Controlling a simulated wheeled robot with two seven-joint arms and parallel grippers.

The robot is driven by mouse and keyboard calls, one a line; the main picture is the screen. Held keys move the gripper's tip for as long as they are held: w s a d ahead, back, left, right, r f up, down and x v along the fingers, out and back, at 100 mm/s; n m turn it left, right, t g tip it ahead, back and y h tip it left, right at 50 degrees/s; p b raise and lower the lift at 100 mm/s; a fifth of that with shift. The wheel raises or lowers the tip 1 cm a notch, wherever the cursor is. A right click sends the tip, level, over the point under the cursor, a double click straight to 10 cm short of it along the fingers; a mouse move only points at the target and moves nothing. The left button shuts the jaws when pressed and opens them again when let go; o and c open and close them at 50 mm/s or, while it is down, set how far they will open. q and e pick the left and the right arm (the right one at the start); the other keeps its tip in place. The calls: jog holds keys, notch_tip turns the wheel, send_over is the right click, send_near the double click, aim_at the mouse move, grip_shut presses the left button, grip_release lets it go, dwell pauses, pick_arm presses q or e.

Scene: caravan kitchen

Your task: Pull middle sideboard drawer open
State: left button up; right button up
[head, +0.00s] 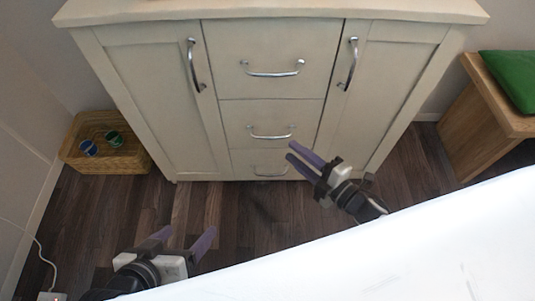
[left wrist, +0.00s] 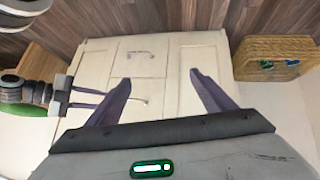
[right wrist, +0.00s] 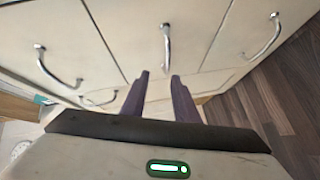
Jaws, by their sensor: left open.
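The cream sideboard (head: 215,60) has three stacked drawers between two doors, all closed. The middle drawer (head: 240,115) has a silver bar handle (head: 270,136). My right gripper (head: 291,151) is just in front of that drawer, low and right of the handle. In the right wrist view the middle handle (right wrist: 166,45) lies straight ahead, just beyond the fingertips (right wrist: 159,75). The fingers are apart by a small gap with nothing seen between them. My left gripper (head: 188,233) is open and empty, low over the floor, away from the sideboard.
A wicker basket (head: 120,162) with blue and green cups stands left of the sideboard. A wooden bench (head: 490,120) with a green cushion (head: 510,75) stands at the right. A white surface (head: 400,260) fills the lower right. Dark floor before the drawers is clear.

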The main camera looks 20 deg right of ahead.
aim_at(268, 137)
jog(key=w+a+f+n+b, duration=0.1)
jog(key=w, duration=0.2)
jog(key=w+a+f+n+y+b, duration=0.1)
jog(key=w+a+b, duration=0.1)
jog(key=w, duration=0.1)
jog(key=w+a+f+n+b, duration=0.1)
jog(key=w+a, duration=0.1)
jog(key=w, duration=0.2)
jog(key=shift+a+y+b, duration=0.15)
jog(key=shift+y+b, duration=0.15)
pick_arm(q)
jog(key=shift+w+d+r+t+h, duration=0.2)
jog(key=shift+d+h, duration=0.15)
jog(key=shift+d, duration=0.3)
jog(key=shift+w+d+r+t+h, duration=0.1)
jog(key=shift+d+t+h, duration=0.1)
jog(key=shift+d+h, duration=0.3)
jog(key=shift+d, duration=0.1)
pick_arm(e)
grip_shut()
